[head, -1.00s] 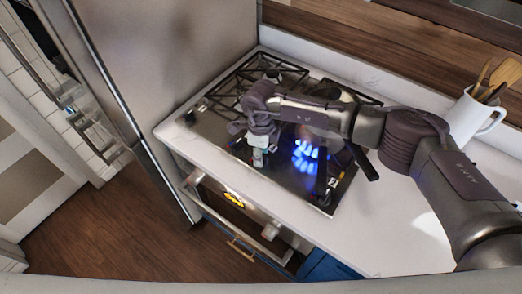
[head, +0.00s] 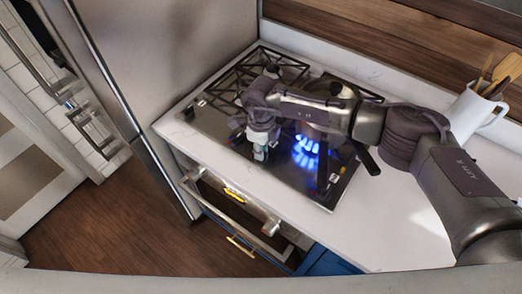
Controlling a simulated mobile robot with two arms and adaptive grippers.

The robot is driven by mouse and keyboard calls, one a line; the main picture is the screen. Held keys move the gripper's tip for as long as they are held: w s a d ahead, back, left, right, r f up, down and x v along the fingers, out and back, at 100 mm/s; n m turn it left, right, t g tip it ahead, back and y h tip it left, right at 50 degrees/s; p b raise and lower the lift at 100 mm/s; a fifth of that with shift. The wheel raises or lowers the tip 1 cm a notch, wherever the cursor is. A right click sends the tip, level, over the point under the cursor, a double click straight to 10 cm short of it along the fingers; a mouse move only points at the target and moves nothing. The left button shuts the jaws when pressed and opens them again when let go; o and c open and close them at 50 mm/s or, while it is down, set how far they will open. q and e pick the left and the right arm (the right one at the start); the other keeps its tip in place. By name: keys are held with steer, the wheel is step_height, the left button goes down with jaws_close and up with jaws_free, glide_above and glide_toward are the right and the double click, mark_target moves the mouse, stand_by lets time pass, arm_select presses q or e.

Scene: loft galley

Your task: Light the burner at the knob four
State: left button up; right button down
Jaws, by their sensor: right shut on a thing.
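The black gas cooktop (head: 222,125) is set in the white counter. A cluster of blue flame (head: 305,153) shows at its front right, partly behind my right arm. My right gripper (head: 260,153) points down at the cooktop's front edge, left of the flame. It is shut on a control knob, which its fingers mostly hide, so I cannot read which knob it is. My left gripper is out of view.
A dark pan handle (head: 366,158) sticks out to the right of the flame; my arm hides most of the pan. A white utensil jug (head: 474,115) stands at the back right. A steel fridge (head: 165,60) stands left. The front-right counter is clear.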

steer(key=shift+f+m+b, duration=0.2)
steer(key=shift+m+b, duration=0.5)
steer(key=shift+m, duration=0.4)
steer(key=shift+r+m, duration=0.15)
steer(key=shift+m, duration=0.35)
steer(key=c, duration=1.1)
jaws_free()
steer(key=shift+r, duration=0.1)
step_height(320, 180, up, 12)
steer(key=shift+f, duration=0.1)
